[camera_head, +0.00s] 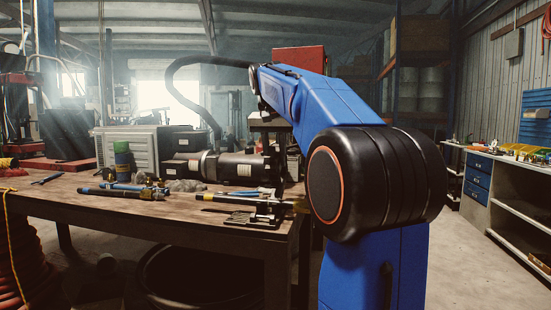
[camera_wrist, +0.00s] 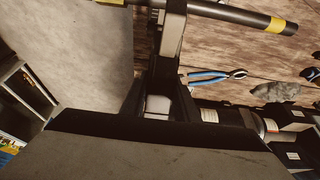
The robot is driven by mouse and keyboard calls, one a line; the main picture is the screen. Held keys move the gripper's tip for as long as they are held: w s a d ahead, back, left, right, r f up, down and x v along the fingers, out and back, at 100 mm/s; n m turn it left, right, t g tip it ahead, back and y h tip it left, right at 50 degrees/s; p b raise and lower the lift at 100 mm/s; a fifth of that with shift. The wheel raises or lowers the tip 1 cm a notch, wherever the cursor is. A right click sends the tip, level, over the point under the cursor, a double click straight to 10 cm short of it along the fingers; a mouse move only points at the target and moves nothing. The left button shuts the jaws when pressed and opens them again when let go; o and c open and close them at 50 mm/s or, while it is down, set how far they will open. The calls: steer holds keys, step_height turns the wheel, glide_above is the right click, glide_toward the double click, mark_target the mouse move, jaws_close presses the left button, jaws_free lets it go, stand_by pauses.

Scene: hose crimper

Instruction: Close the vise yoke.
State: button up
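A dark vise (camera_head: 256,218) stands near the right end of the wooden workbench. A dark hose or rod (camera_head: 228,200) with a yellow band lies through or against it. In the wrist view the rod (camera_wrist: 235,13) crosses the top, and a dark upright part with a pale face (camera_wrist: 172,35), perhaps the vise yoke, reaches toward the camera. I cannot tell whether the yoke is open or closed. A broad dark body fills the bottom of the wrist view and hides much below. In the head view my arm comes down above the vise. My gripper's fingertips are not clearly visible, nor any grip.
On the workbench (camera_head: 60,193) lie blue-handled pliers (camera_wrist: 215,76), another rod-like tool (camera_head: 110,193), a grey rag (camera_head: 186,185) and a large dark cylindrical machine (camera_head: 230,166). A green can (camera_head: 122,158) stands further left. Open floor lies right of the bench, before the side counter (camera_head: 500,195).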

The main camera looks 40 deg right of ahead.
jaws_close()
steer(key=shift+a, duration=0.15)
steer(key=shift+s+a+t+h, duration=0.5)
steer(key=shift+s+a+h, duration=0.1)
steer(key=shift+s+a, duration=0.2)
steer(key=s+a+f+t+h, duration=0.6)
steer(key=a+h, duration=0.1)
steer(key=a, duration=0.1)
steer(key=shift+s+a+f+h, duration=0.15)
steer(key=shift+s+a+h, duration=0.2)
steer(key=shift+a+h, duration=0.05)
steer(key=shift+f, duration=0.1)
steer(key=o, duration=0.9)
jaws_free()
steer(key=shift+c, duration=0.2)
